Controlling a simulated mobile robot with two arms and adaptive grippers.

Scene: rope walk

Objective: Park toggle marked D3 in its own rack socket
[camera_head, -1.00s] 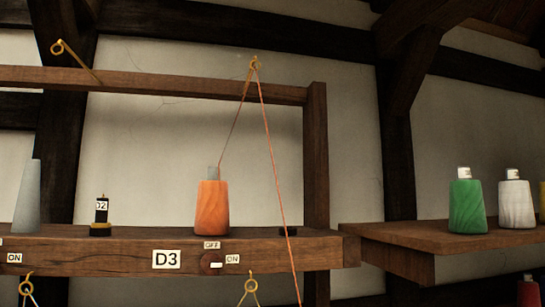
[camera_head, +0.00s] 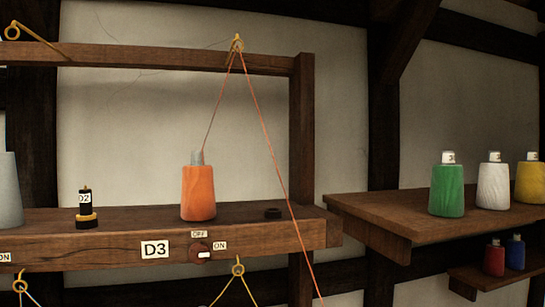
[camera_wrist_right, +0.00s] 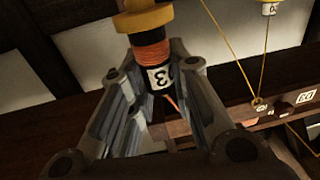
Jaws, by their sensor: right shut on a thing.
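My right gripper (camera_wrist_right: 145,115) is shut on toggle D3 (camera_wrist_right: 155,48), a black spool with a yellow collar, orange thread wound on it and a white tag. In the head view the D3 plate (camera_head: 155,249) is on the rack's front rail. A low black socket ring (camera_head: 272,213) sits empty on the rack top, right of the orange cone (camera_head: 198,193). An orange thread (camera_head: 266,120) runs from this cone up through an overhead eye and down past the ring, out of the picture. Neither gripper shows in the head view.
Toggle D2 (camera_head: 86,208) stands upright left of the orange cone, with a grey cone (camera_head: 10,190) at the far left. A switch knob (camera_head: 201,254) is beside the D3 plate. A right-hand shelf (camera_head: 400,215) bears green, white and yellow cones. Wire eyes hang below the rail.

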